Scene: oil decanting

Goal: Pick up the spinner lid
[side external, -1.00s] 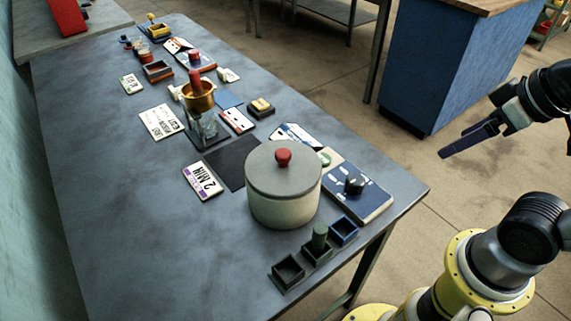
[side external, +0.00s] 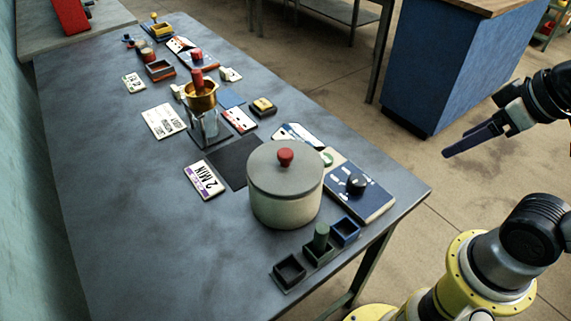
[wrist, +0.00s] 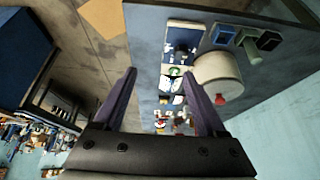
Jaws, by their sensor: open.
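The spinner lid (side external: 263,165) is a flat grey round lid with a red knob (side external: 285,157). It sits on a pale round pot (side external: 283,208) near the right end of the table. In the wrist view, the pot (wrist: 212,75) and the red knob (wrist: 220,99) show to the right of my fingers. My gripper (side external: 446,153) is off the table's right edge, well apart from the lid, with dark purple fingers. The wrist view shows my gripper (wrist: 160,75) with its two fingers spread and nothing between them.
Small open boxes (side external: 290,270) and a green peg (side external: 320,236) stand in front of the pot. A blue panel with a dark knob (side external: 357,185) lies to its right. A brass funnel (side external: 201,98) on a stand is farther back.

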